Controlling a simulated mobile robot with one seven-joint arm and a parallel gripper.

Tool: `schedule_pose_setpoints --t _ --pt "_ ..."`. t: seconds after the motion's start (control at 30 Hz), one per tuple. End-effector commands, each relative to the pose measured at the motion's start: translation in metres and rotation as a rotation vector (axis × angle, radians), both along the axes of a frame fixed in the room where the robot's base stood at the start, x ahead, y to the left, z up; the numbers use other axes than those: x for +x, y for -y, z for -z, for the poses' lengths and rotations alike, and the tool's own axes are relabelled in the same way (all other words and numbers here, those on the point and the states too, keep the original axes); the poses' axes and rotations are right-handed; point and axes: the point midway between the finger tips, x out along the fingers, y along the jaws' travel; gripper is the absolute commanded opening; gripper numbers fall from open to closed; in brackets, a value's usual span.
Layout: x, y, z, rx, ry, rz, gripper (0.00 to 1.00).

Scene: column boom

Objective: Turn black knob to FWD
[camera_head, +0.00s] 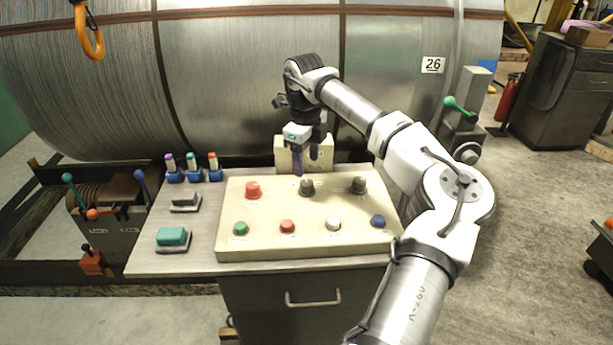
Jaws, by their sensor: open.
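The cream control panel (262,215) lies on the metal table. Two dark knobs sit on its upper row, a left dark knob (307,188) and a right dark knob (358,186). Their labels are too small to read, so I cannot tell which one carries FWD or where either points. My gripper (306,166) hangs fingers-down above and just behind the left dark knob. Its two dark fingers are apart, with nothing seen between them.
The panel also bears a large red button (253,190) and green, red, white and blue buttons. A cream box (284,157) stands behind my fingers. Coloured markers (192,168) stand in blue holders at left. A big steel coil (240,80) rises behind the table (150,262).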

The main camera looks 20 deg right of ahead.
Motion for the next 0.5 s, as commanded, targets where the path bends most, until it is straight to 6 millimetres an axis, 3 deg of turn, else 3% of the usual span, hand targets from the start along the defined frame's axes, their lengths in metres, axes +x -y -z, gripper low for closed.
schedule_pose_setpoints --t 0.2,0.5 --pt "0.0 0.0 0.04 0.004 0.0 -0.001 0.55" --pt "0.002 0.001 0.066 0.001 0.002 -0.001 0.55"
